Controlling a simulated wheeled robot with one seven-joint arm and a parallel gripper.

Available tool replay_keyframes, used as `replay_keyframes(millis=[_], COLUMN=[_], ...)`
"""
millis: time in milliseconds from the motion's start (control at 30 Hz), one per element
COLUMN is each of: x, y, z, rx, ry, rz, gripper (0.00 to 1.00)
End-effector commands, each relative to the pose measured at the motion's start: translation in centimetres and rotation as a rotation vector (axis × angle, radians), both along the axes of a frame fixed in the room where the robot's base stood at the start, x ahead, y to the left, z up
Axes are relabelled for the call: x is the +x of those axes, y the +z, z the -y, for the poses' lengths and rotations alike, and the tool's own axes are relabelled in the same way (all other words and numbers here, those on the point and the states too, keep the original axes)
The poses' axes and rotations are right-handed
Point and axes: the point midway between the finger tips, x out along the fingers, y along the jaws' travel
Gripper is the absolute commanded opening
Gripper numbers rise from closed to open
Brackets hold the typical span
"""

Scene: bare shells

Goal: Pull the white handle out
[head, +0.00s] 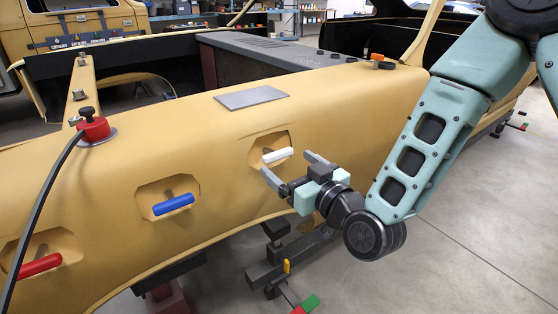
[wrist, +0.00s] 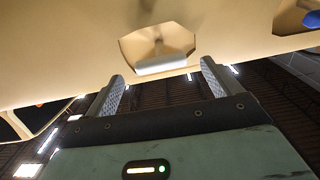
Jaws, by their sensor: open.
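The white handle (head: 277,156) is a short bar in a recess on the side of the yellow car body shell, in the head view. In the wrist view the white handle (wrist: 161,65) lies across the recess, ahead of the fingertips and between their lines. My gripper (head: 290,169) is open and empty, just right of and below the handle in the head view. Its two fingers also show in the wrist view (wrist: 162,72), spread wide and apart from the handle. No contact with the handle shows.
A blue handle (head: 173,205) and a red handle (head: 40,266) sit in similar recesses to the left. A red knob (head: 92,128) with a black cable and a grey plate (head: 251,97) are on top of the shell (head: 350,110). A dark stand (head: 290,262) is below.

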Motion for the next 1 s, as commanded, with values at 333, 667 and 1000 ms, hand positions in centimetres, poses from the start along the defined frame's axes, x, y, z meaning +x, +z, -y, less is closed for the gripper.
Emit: replay_keyframes(millis=[333, 667, 1000], x=[3.8, 4.2, 4.1], y=[0.1, 0.0, 0.0], z=[-2.6, -2.8, -2.8], rx=[0.001, -0.001, -0.001], ry=[0.000, 0.001, 0.001], rz=[0.001, 0.001, 0.001], gripper=[0.90, 0.90, 0.27])
